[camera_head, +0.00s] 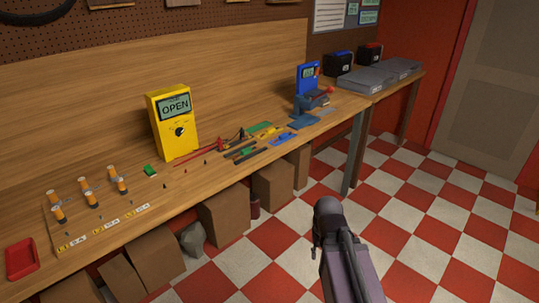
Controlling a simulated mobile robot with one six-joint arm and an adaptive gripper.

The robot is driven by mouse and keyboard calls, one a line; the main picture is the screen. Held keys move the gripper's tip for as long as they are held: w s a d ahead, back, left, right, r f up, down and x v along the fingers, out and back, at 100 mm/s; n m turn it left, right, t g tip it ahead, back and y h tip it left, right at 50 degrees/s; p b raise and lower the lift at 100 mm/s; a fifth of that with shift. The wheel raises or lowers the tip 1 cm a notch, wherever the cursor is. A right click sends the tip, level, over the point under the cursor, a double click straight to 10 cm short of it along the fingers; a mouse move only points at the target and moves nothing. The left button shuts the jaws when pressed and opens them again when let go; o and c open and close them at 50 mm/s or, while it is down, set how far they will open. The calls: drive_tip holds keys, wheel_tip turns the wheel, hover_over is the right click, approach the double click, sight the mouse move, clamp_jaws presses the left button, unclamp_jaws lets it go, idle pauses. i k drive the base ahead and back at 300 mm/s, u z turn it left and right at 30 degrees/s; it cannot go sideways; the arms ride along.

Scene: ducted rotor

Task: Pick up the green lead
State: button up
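No green lead can be made out for certain. The yellow meter (173,123) stands upright and reads "OPEN". A thin red lead (205,147) lies on the bench by its base. My dark arm shows at the lower right, in front of the floor and apart from the bench. I cannot make out my gripper's fingers.
Orange-and-grey cylinders (87,190) stand on a labelled board at the left, near a red tray (21,258). A blue device (307,78) and vise stand at the right end. Cardboard boxes (223,212) sit under the bench. Checkered floor (430,215) is open at the right.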

sight(246, 150)
drive_tip(key=z, duration=0.25)
drive_tip(key=k, duration=0.55)
drive_tip(key=z, duration=0.8)
drive_tip(key=k, duration=0.65)
drive_tip(key=z, duration=0.25)
drive_tip(key=i, duration=1.2)
drive_tip(key=u, duration=0.75)
drive_tip(key=i, duration=0.65)
drive_tip(key=u, duration=1)
drive_tip(key=i, duration=0.8)
drive_tip(key=u, duration=0.35)
